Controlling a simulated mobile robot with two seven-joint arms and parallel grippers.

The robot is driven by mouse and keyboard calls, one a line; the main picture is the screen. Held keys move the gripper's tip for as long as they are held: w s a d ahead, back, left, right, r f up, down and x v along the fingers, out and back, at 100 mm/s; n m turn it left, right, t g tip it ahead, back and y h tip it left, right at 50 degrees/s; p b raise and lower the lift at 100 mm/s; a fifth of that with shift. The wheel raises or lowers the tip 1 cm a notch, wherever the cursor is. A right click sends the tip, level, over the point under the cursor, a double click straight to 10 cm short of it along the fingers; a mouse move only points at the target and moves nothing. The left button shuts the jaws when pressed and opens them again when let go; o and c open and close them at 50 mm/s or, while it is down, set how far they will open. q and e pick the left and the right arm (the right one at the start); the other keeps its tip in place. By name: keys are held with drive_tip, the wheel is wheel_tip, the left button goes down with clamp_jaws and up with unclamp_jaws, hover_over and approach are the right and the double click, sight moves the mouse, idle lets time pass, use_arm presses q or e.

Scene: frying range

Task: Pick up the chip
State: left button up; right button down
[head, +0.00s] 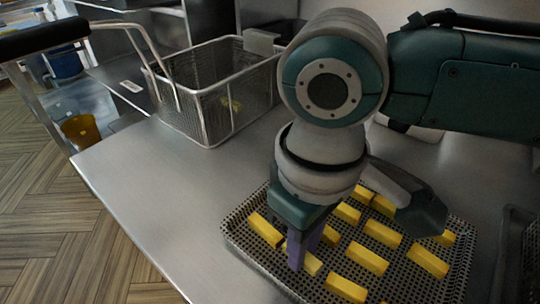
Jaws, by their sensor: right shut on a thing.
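Several yellow chips, such as one at the left (265,229) and one at the right (428,262), lie spaced out on a perforated metal tray (241,240). My right gripper (303,257) points down over the left part of the tray, with its purple fingers low among the chips. It is shut on a chip (313,265), which shows partly beside the fingers at tray level. The fingers hide part of that chip, and I cannot tell whether it is clear of the tray. My left gripper is not in view.
A wire fry basket (205,115) stands at the back left of the steel counter (150,178), with some yellow inside. A black handle (40,38) reaches out at the upper left. The counter left of the tray is clear. Another perforated tray edge (529,262) shows at the right.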

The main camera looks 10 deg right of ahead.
drive_tip(key=shift+r, duration=0.1)
wheel_tip(320, 180, up, 20)
drive_tip(key=p, duration=0.3)
drive_tip(key=shift+p, duration=0.35)
